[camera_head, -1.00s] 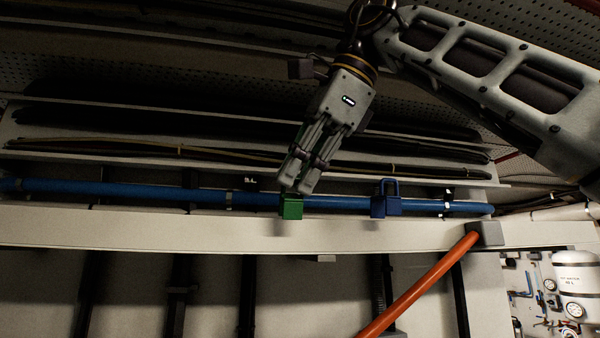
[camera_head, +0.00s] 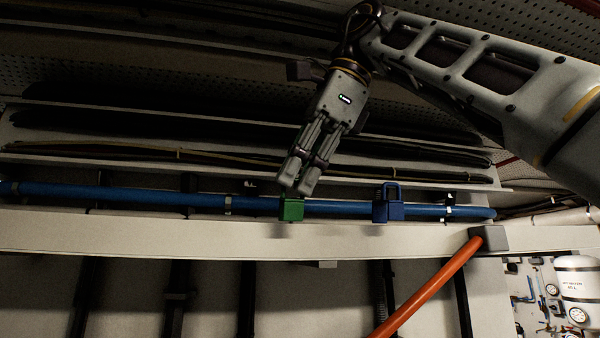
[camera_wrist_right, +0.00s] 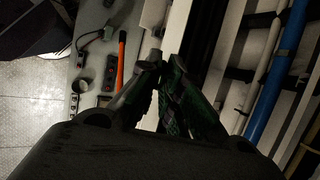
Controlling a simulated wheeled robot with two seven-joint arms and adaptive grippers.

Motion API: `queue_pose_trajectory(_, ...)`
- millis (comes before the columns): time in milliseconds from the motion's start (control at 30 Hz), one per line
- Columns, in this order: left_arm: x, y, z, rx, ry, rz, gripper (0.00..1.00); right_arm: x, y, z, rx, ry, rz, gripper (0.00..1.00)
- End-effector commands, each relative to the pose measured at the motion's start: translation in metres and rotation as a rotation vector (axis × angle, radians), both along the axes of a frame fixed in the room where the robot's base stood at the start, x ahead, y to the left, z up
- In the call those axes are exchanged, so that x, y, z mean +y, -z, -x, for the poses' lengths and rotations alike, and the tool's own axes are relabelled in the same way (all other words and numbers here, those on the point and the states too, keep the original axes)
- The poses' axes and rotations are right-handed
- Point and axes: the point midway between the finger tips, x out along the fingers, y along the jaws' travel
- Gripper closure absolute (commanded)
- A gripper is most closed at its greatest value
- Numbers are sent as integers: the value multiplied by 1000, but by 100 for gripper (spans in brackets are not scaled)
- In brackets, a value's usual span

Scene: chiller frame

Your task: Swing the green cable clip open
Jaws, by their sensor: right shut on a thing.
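The green cable clip (camera_head: 291,208) sits on the blue cable (camera_head: 335,207) along the pale beam. My right gripper (camera_head: 297,189) comes down from above and its fingertips meet the clip's top. The gripper is shut on the clip's upper part, which the fingers hide. In the right wrist view the two fingers (camera_wrist_right: 168,62) come together, with dark green between them; the clip itself is hard to make out there. I cannot tell whether the clip has swung at all. My left gripper is in neither view.
A blue clip (camera_head: 388,208) with a raised loop stands to the right on the same cable. An orange bar (camera_head: 428,290) rises to a grey block (camera_head: 489,238) on the beam. Shelves with dark cables (camera_head: 250,157) lie behind the gripper.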

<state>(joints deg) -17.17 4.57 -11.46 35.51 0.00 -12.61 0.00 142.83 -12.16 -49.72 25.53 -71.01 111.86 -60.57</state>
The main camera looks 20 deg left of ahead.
Motion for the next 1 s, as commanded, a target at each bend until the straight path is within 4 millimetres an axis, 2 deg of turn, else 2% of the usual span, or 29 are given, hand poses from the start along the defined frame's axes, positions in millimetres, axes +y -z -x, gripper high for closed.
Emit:
queue_pose_trajectory(667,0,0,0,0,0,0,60,0,-2,0,6,-1,3,100)
queue_pose_trajectory(700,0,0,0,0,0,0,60,0,-2,0,6,-1,3,90)
queue_pose_trajectory(833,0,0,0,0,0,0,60,0,-1,0,7,0,3,73)
queue_pose_trajectory(1000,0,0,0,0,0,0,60,0,-1,0,9,0,5,73)
